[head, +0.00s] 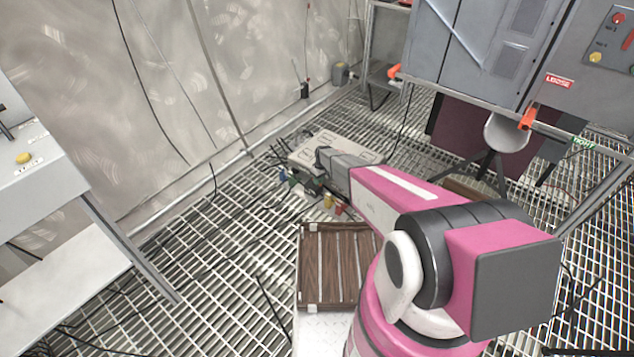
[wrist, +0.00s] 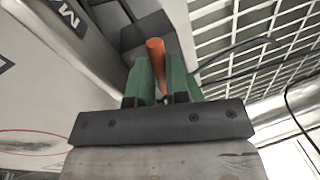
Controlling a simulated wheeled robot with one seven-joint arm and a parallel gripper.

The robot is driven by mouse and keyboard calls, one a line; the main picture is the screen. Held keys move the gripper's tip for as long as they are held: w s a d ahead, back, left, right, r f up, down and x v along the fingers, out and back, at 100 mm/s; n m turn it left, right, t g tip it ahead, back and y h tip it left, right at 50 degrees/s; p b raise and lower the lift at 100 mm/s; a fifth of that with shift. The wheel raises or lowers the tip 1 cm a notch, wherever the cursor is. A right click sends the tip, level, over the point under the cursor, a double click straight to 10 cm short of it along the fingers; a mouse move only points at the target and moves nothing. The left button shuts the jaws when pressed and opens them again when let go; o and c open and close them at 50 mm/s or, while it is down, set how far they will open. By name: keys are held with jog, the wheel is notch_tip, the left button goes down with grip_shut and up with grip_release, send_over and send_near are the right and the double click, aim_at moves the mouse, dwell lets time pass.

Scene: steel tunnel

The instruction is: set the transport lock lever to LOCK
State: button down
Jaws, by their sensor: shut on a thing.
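In the wrist view, my gripper (wrist: 158,88) has its green fingers closed around an orange lever (wrist: 155,46). The lever's rounded end stands up between the fingers. A grey metal housing is just behind it. No LOCK marking is readable.
Cables and coloured connectors (head: 328,201) lie by the case. A brown slatted crate (head: 335,265) is nearer. At upper right, a grey cabinet (head: 480,50) has orange handles (head: 528,118) and a LOOSE label. A grey bench (head: 35,180) stands left.

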jog(key=shift+w+d+n, duration=0.15)
jog(key=shift+w+n, duration=0.15)
jog(key=shift+n, duration=0.7)
jog(key=c, duration=1.1)
grip_release()
jog(key=shift+r, duration=0.1)
notch_tip(320, 180, up, 10)
jog(key=w+d, duration=0.1)
jog(key=shift+w+d+r, duration=0.15)
jog(key=shift+w+r, duration=0.1)
jog(key=shift+w, duration=0.1)
